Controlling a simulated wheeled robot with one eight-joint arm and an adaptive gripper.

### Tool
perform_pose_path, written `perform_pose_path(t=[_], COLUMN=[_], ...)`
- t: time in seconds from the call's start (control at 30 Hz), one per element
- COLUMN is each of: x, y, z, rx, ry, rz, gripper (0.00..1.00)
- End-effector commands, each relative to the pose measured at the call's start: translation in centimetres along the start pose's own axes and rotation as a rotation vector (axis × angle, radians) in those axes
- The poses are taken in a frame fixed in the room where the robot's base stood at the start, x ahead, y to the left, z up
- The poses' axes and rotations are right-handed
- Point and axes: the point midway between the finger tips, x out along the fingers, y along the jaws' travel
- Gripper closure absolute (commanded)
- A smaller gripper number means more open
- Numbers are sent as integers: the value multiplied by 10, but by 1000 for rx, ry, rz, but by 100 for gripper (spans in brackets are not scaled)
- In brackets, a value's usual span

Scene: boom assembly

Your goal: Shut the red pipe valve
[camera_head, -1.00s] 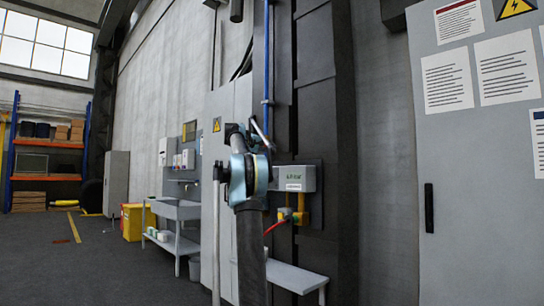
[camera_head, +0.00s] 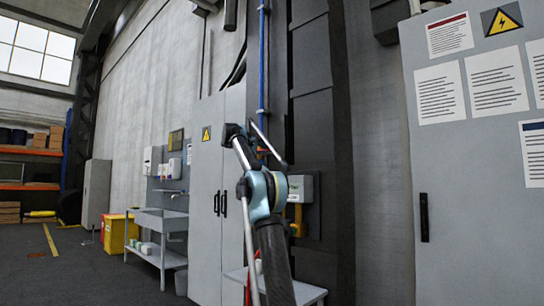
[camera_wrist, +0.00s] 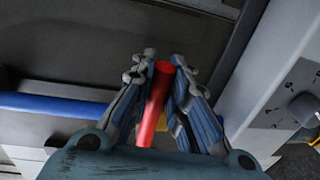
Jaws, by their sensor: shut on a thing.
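In the wrist view, a red valve handle (camera_wrist: 152,118) lies lengthwise between the two blue-grey fingers of my gripper (camera_wrist: 164,63). The fingers are shut on it from both sides, and the handle's end shows at the fingertips. The valve body and the handle's pivot are hidden, so I cannot tell the valve's position. In the wrist view a blue pipe (camera_wrist: 50,105) runs in from the left, behind the fingers. A blue vertical pipe (camera_head: 262,70) runs down the wall above the arm.
A grey box (camera_head: 302,187) with yellow fittings is on the dark column behind my arm. A low grey bench (camera_head: 308,293) stands below it. Grey cabinets stand at left (camera_head: 205,240) and right (camera_head: 450,260). Open floor lies at the far left.

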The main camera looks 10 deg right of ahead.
Motion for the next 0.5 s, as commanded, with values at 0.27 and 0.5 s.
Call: perform_pose_path(t=[0.27,0.5], x=[-5,-5], y=[-1,-1], z=[-7,-6], rx=[-7,-6], ry=[13,12], rz=[0,0], gripper=[100,65])
